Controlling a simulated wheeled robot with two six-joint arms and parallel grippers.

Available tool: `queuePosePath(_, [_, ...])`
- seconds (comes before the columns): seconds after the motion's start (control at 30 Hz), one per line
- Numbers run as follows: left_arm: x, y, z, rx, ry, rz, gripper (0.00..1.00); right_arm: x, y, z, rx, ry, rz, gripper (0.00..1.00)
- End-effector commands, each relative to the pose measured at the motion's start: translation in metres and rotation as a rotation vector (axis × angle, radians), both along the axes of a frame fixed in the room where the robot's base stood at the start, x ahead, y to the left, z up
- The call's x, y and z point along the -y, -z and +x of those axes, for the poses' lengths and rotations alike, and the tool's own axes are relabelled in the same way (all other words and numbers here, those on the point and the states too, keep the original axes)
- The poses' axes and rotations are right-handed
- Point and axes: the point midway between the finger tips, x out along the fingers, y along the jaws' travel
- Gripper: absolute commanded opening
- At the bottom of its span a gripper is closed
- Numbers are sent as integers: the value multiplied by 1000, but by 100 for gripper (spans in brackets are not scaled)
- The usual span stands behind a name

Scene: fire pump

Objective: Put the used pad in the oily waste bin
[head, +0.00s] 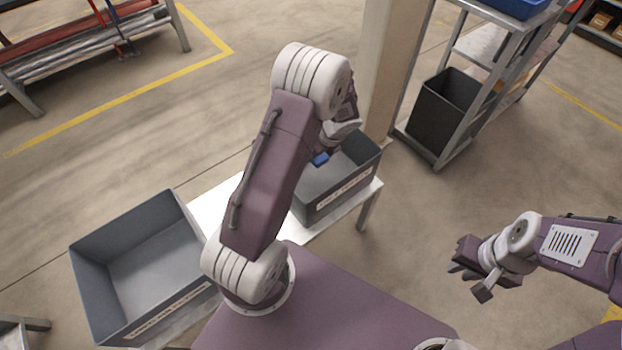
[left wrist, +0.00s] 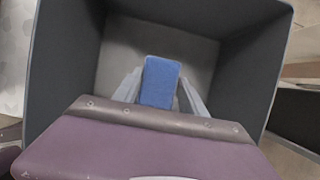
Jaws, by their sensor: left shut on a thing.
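The blue pad (head: 320,158) is in my left gripper; it also shows in the left wrist view (left wrist: 160,82) between the two fingers. My left gripper (left wrist: 160,88) is shut on it, over the open mouth of the smaller grey bin (head: 345,192). That bin's walls and floor surround the pad in the left wrist view (left wrist: 66,65). How far the pad is above the bin floor is hard to tell. The bin's front label is too small to read. My arm hides most of the left gripper in the head view. My right gripper (head: 470,282) is open and empty, over bare floor.
A larger, empty grey bin (head: 95,285) stands at the left, with an unreadable label. The smaller bin stands on a white table (head: 368,200). A black bin (head: 440,112) sits on a metal rack beside a pillar (head: 385,65).

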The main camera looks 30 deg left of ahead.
Motion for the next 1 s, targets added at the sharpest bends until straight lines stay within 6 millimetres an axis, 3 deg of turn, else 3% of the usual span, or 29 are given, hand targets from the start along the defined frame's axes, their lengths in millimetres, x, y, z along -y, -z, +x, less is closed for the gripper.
queuePosePath(0.17, [0, 8, 0, 0, 13, 0, 17, 0, 5, 0, 0, 0, 0, 20])
queuePosePath(0.4, [0, 62, 0, -1, 10, -1, 17, 0, 41, 0, 0, 0, 0, 20])
queuePosePath(0.57, [0, 65, 1, 2, 7, -1, 17, 0, 41, 0, 0, 0, 0, 20])
queuePosePath(0.8, [0, 104, 0, 0, 8, 0, 17, 0, 69, 0, 0, 0, 0, 20])
queuePosePath(1.0, [0, 100, 0, 1, 7, -1, 17, 0, 64, 0, 0, 0, 0, 20])
